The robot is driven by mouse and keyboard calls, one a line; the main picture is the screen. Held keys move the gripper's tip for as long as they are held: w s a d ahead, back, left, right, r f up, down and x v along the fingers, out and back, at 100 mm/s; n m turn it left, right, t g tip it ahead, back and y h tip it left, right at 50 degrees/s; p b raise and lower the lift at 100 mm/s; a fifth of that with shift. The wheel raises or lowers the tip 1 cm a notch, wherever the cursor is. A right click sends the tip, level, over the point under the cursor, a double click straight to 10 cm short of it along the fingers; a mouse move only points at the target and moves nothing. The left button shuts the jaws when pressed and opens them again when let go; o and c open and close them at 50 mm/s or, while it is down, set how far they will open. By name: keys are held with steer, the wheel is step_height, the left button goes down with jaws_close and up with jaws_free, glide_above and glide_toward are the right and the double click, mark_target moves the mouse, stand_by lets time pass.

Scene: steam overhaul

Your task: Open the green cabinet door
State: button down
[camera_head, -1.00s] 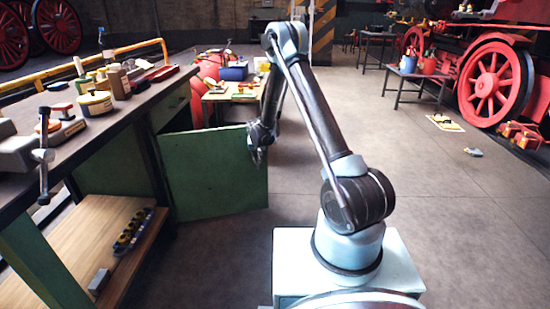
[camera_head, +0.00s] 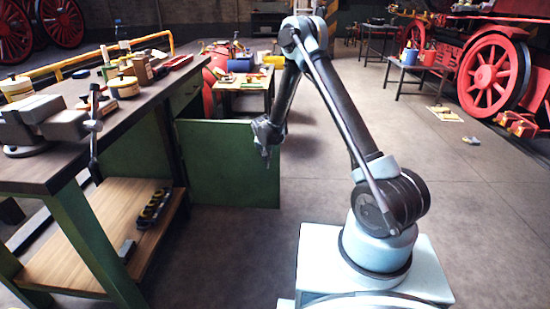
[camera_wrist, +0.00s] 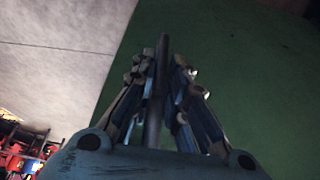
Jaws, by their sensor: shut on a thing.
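The green cabinet door (camera_head: 228,168) stands swung out from the workbench in the head view, its face turned toward the camera. It also fills the right of the wrist view (camera_wrist: 240,70). My gripper (camera_head: 266,152) is at the door's free edge, on the right side. In the wrist view, my gripper (camera_wrist: 160,75) has its fingers closed around a thin dark bar (camera_wrist: 163,46), which looks like the door handle. The exact contact is partly hidden by the fingers.
The workbench (camera_head: 75,150) on the left carries a vise (camera_head: 40,122), tins and bottles. A wooden lower shelf (camera_head: 65,258) holds a dark tray. A small table (camera_head: 240,97) stands behind the door. Open floor (camera_head: 400,150) lies to the right.

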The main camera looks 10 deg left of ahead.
steer(key=shift+s+a, duration=0.2)
steer(key=shift+a, duration=0.15)
steer(key=c, duration=1.7)
jaws_free()
steer(key=shift+o, duration=0.2)
steer(key=shift+d, duration=0.35)
steer(key=v, duration=1.1)
steer(key=shift+s+r, duration=0.2)
steer(key=shift+r, duration=0.15)
